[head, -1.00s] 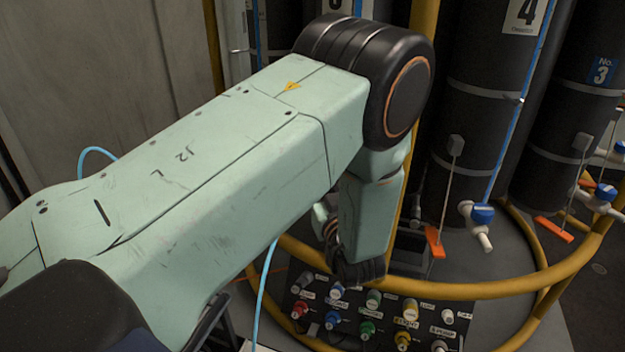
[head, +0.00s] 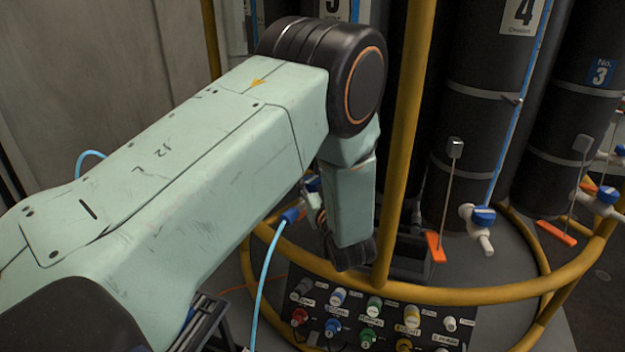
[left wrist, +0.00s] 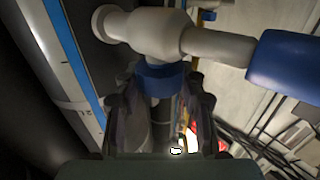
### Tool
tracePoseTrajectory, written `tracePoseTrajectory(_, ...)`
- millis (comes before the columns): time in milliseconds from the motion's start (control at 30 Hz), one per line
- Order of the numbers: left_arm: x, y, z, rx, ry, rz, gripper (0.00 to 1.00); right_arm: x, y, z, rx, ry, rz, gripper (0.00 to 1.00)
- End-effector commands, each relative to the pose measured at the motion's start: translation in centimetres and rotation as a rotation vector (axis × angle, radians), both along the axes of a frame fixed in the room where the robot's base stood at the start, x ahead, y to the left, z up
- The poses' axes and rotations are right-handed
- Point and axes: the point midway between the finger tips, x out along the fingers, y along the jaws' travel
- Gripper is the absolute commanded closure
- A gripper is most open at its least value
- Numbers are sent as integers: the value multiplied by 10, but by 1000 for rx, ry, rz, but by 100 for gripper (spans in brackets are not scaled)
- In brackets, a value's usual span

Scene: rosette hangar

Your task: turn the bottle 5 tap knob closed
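In the left wrist view a white tap body (left wrist: 155,32) crosses the top, with its blue tap knob (left wrist: 163,80) facing my gripper. The dark fingers of my left gripper (left wrist: 161,100) stand on both sides of the knob, with a visible gap, so the gripper looks open around it. In the head view my left gripper (head: 318,208) is mostly hidden behind my pale green arm. Part of a blue knob (head: 312,184) shows beside it. The label of bottle 5 is cut off at the top. My right gripper is not in view.
A blue hose fitting (head: 292,215) joins a light blue hose (head: 264,275) beside my gripper. A yellow frame rail (head: 440,297) and post (head: 405,150) stand close to my wrist. A valve panel (head: 385,318) lies below. Bottles 4 (head: 490,120) and 3 (head: 575,130) stand right.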

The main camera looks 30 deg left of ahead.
Motion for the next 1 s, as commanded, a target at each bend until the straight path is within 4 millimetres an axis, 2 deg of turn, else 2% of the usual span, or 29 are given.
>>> tracePoseTrajectory(33, 0, 0, 0, 0, 0, -1, 67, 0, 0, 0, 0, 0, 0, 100)
tracePoseTrajectory(333, 0, 0, 0, 0, 0, 0, 92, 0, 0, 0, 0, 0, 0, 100)
tracePoseTrajectory(667, 0, 1, 0, -2, 1, -48, 92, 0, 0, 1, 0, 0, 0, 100)
tracePoseTrajectory(1000, -1, 2, 1, -4, 1, -254, 92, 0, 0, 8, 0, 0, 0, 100)
